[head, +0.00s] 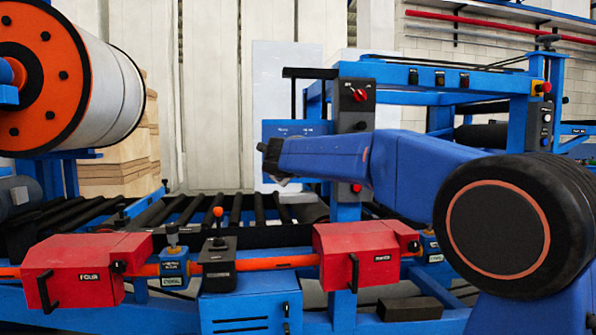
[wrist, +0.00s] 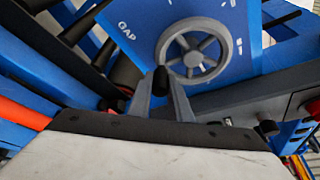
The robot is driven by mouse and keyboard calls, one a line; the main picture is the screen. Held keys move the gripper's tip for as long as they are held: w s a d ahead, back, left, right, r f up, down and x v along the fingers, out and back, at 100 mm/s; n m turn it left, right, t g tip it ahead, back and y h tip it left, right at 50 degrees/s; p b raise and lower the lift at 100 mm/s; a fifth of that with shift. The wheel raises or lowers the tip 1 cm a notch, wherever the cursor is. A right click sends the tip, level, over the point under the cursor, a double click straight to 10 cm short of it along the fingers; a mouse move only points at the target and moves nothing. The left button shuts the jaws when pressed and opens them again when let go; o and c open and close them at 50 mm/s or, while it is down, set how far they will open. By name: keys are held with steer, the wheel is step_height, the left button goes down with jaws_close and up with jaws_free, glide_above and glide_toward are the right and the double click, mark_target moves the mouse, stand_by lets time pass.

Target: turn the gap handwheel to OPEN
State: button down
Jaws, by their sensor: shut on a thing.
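The gap handwheel (wrist: 193,55) is a grey spoked wheel on a blue panel (wrist: 230,22) marked GAP in the wrist view. My gripper (wrist: 161,92) is shut on the wheel's dark handle knob (wrist: 160,78), at the lower left of the rim. In the head view my gripper (head: 272,160) is in front of the blue panel (head: 284,130). The wheel itself cannot be made out there. White marks stand on the panel's upper edge, too small to read.
Below are two red boxes, one marked FOUR (head: 85,270) and one at the right (head: 358,255), and an orange-tipped lever (head: 218,212). A roller conveyor (head: 190,212) runs behind them.

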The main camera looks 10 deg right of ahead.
steer(key=shift+f, duration=0.2)
steer(key=c, duration=1.6)
jaws_free()
steer(key=shift+a, duration=0.1)
steer(key=shift+c, duration=0.2)
steer(key=shift+r, duration=0.1)
steer(key=shift+s, duration=0.1)
steer(key=shift+s+a+r, duration=0.1)
steer(key=shift+s+r, duration=0.05)
steer(key=shift+s, duration=0.1)
steer(key=v, duration=1.6)
steer(key=shift+s, duration=0.3)
